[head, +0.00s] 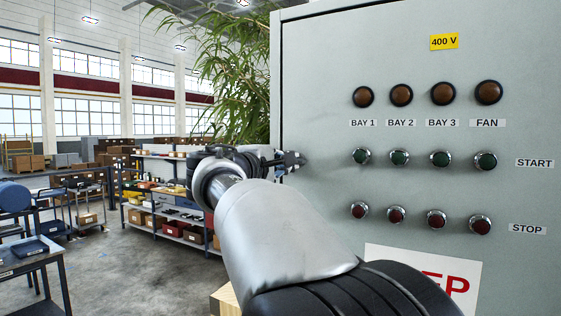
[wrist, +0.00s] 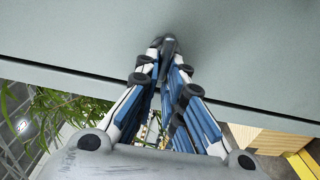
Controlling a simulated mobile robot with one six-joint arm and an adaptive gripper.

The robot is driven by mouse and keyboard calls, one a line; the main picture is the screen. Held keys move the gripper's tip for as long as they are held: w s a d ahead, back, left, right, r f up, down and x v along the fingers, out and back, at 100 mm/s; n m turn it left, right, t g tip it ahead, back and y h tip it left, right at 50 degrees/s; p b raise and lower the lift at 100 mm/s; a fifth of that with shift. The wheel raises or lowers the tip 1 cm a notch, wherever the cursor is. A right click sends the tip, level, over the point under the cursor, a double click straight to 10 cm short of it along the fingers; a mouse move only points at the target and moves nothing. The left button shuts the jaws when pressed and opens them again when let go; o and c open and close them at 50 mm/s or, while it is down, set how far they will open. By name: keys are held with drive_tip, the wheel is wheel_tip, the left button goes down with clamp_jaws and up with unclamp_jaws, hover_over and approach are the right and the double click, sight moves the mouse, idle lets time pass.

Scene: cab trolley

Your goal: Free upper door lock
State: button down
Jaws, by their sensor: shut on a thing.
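The grey cabinet door (head: 330,240) fills the right of the head view, its left edge upright beside my arm. My gripper (head: 293,161) reaches that edge at about the height of the START buttons. In the wrist view my gripper (wrist: 168,58) has its two fingers drawn together at the tips. They are shut on a small dark piece, the upper door lock (wrist: 169,42), against the grey door face. Most of the lock is hidden between the fingertips, so I cannot tell how it is turned.
The door carries brown lamps (head: 402,95), green START buttons (head: 400,158) and red STOP buttons (head: 397,214) right of my gripper. A leafy plant (head: 235,70) stands behind the cabinet edge. Shelving (head: 165,190) and a table (head: 35,258) are farther left, with open floor between.

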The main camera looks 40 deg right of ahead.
idle(0.3)
drive_tip(key=c, duration=1.7)
unclamp_jaws()
drive_tip(key=v, duration=1.2)
drive_tip(key=shift+f, duration=0.1)
drive_tip(key=s+f+y+b, duration=0.2)
drive_tip(key=s+f, duration=0.1)
drive_tip(key=f, duration=0.4)
drive_tip(key=s+f+y+b, duration=0.2)
drive_tip(key=f, duration=0.5)
drive_tip(key=s+a+f+m+y+b, duration=0.1)
drive_tip(key=s+a+f+y+b, duration=0.3)
drive_tip(key=f, duration=0.9)
drive_tip(key=s+a+f+m+g+y+b, duration=0.1)
drive_tip(key=s+a+f+m+y+b, duration=0.1)
drive_tip(key=s+a+f, duration=0.7)
drive_tip(key=s+a+f+m+g+y+b, duration=0.1)
drive_tip(key=s+a+f+y+b, duration=0.4)
drive_tip(key=f, duration=1.2)
drive_tip(key=shift+s+a+m+y+b, duration=0.3)
drive_tip(key=shift+s+a+y, duration=0.5)
drive_tip(key=shift+s+a, duration=0.2)
